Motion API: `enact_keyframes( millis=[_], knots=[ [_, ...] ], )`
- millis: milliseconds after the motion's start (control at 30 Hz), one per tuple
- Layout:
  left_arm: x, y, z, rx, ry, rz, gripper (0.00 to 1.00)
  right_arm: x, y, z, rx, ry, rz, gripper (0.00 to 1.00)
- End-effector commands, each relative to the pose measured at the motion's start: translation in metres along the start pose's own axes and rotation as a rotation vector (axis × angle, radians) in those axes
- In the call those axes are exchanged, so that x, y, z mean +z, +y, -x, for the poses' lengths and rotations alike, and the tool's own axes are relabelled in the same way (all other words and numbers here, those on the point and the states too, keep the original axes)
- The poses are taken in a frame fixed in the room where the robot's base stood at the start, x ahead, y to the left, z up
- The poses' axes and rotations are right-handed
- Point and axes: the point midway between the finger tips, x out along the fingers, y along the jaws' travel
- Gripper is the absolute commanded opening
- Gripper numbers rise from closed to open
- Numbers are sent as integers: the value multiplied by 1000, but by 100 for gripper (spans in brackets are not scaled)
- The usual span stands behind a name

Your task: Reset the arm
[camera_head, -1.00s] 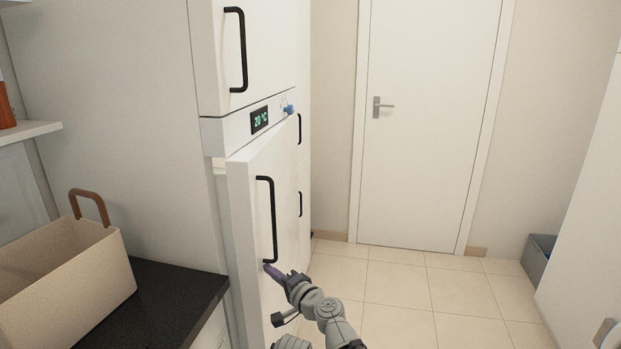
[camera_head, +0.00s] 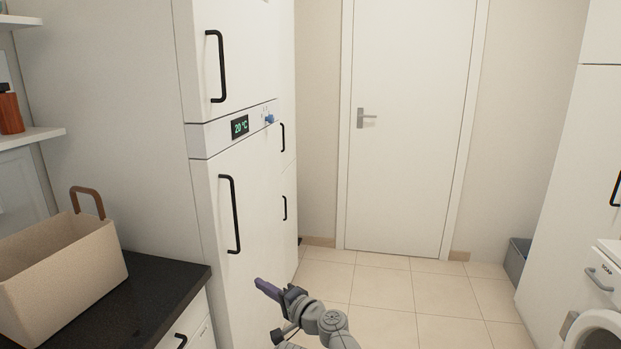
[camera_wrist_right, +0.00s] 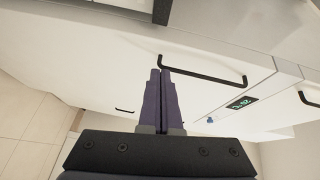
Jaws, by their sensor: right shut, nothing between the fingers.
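My right gripper (camera_head: 268,289) is in the lower middle of the head view, in front of the lower fridge door (camera_head: 262,240). Its purple fingers are shut and empty, and they stand apart from the black lower door handle (camera_head: 230,214). In the right wrist view the gripper fingers (camera_wrist_right: 160,76) lie side by side, pointing toward the white door, with the handle (camera_wrist_right: 205,72) just beyond their tips. The lower door looks closed, flush with the panel above it. My left gripper is not in view.
A beige basket (camera_head: 70,290) stands on a dark counter (camera_head: 170,305) at left. The fridge panel has a green display (camera_head: 240,126) and a blue knob (camera_head: 269,119). A white room door (camera_head: 410,120) is at the back. A washing machine (camera_head: 600,325) is at right. The tiled floor (camera_head: 400,300) between is clear.

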Motion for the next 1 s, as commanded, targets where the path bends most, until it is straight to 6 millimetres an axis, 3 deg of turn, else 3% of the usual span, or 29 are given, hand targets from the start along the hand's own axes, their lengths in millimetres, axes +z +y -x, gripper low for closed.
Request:
enact_keyframes(
  millis=[267, 467, 567, 700, 800, 1000],
  knots=[
    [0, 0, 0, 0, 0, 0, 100, 8, 35, 22, 139, -100, 167, 0],
    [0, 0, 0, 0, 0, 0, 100, 11, 87, 60, 350, -223, 336, 0],
    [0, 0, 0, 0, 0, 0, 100, 7, 129, 98, 533, -311, 433, 0],
    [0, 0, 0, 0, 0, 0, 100, -6, 181, 166, 816, -424, 521, 0],
    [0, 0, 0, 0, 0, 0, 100, -16, 204, 210, 989, -481, 547, 0],
    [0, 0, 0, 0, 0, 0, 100, -33, 229, 289, 1277, -556, 548, 0]
  ],
)
